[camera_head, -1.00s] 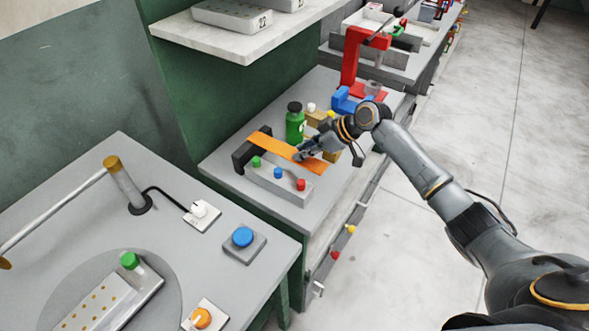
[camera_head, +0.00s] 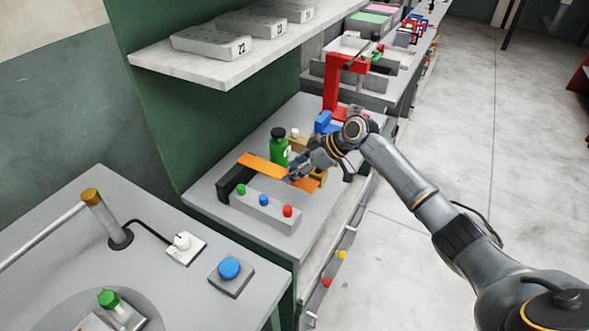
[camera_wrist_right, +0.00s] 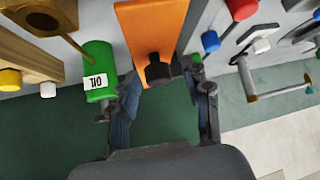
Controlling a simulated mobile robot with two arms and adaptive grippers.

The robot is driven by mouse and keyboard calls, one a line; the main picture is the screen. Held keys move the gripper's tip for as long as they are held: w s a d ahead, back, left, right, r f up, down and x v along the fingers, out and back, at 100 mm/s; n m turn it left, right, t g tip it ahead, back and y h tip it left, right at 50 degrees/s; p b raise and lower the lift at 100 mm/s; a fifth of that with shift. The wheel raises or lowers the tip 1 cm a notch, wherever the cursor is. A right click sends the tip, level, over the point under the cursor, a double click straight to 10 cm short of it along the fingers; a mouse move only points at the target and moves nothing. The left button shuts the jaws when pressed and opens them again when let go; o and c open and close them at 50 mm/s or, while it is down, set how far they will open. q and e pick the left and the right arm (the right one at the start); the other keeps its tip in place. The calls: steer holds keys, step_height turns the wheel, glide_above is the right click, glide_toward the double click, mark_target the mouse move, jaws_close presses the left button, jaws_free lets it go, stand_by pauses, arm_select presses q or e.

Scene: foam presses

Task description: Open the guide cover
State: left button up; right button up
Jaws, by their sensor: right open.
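The guide cover appears to be the flat orange plate (camera_head: 262,165), lying behind a grey box with green, blue and red buttons. A black block (camera_head: 236,180) stands at the plate's left end. My right gripper (camera_head: 298,177) is over the plate's right part and hides some of it. In the right wrist view the orange plate (camera_wrist_right: 152,28) runs up from between the open fingers (camera_wrist_right: 163,80). A black knob (camera_wrist_right: 159,68) on its near end lies between the fingertips. I cannot tell whether they touch it. My left gripper is not in view.
A green oil bottle (camera_head: 279,148) stands just behind the plate, close to one finger in the wrist view. A red press frame (camera_head: 336,85) and a blue part are farther back. A shelf (camera_head: 190,65) overhangs at the left. Open floor is at the right.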

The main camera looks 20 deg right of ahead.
steer(key=v, duration=1.2)
